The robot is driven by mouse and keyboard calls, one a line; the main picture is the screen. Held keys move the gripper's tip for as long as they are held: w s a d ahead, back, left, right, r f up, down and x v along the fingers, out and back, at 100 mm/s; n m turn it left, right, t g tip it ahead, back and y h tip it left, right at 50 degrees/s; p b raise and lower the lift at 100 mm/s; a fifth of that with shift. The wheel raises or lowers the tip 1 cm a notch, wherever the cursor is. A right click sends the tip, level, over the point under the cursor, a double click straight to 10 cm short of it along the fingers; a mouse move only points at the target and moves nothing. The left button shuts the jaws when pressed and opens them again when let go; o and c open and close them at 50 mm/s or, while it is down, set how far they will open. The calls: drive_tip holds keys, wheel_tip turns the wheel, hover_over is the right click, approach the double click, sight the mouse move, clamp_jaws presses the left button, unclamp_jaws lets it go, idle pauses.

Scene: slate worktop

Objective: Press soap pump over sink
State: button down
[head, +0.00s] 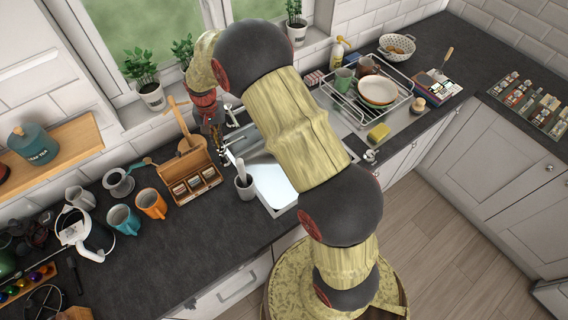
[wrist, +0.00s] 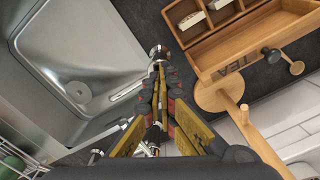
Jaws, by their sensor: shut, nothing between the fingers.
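My gripper (head: 218,148) points down at the near-left back of the sink, its fingers together and empty. In the wrist view my gripper (wrist: 160,68) has the sink basin (wrist: 55,65) to its left. A small shiny metal piece (wrist: 158,50) shows just beyond the fingertips; I cannot tell whether it is touched or what it belongs to. A yellowish bottle with a pump-like top (head: 338,55) stands behind the sink area, right of my arm and well apart from my gripper. My arm covers much of the sink (head: 272,185) in the head view.
A dark cup with brushes (head: 245,187) stands at the sink's left edge. A wooden tea box (head: 190,178) and a wooden stand are close left of my gripper. Potted plants line the windowsill.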

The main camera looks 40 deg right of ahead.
drive_tip(key=shift+f+b, duration=0.85)
drive_tip(key=shift+f, duration=0.8)
drive_tip(key=shift+r, duration=0.15)
drive_tip(key=shift+r+p, duration=0.95)
drive_tip(key=shift+r, duration=0.65)
drive_tip(key=shift+r+p, duration=1.6)
drive_tip(key=shift+r, duration=1.4)
drive_tip(key=shift+r, duration=0.1)
